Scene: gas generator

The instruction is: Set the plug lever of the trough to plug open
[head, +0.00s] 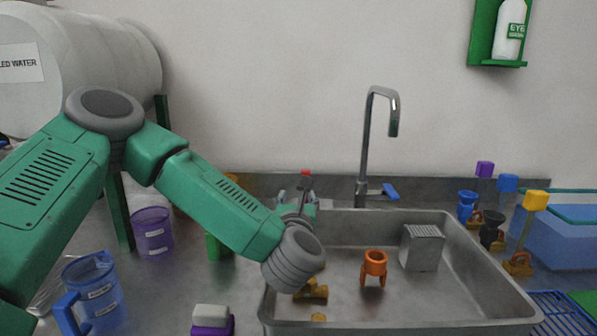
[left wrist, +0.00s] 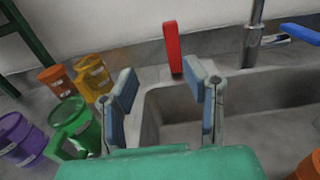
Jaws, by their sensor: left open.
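The trough (head: 480,262) is a steel sink set in the counter, and its rim also shows in the left wrist view (left wrist: 240,77). A red lever (left wrist: 172,47), which I take to be the plug lever, stands nearly upright behind the trough's back left corner. Only its red top (head: 306,173) shows clearly in the head view. My left gripper (head: 300,200) is over the trough's back left corner. In the left wrist view its fingers (left wrist: 165,85) are spread and empty, with the lever in the gap beyond them. The lever's base is partly hidden. My right gripper is not in view.
A tall faucet (head: 366,150) with a blue handle (head: 390,191) stands right of the lever. An orange fitting (head: 374,264) and a grey block (head: 422,247) are in the trough. Purple (head: 152,230), blue (head: 95,290) and green (left wrist: 75,125) jugs stand to the left.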

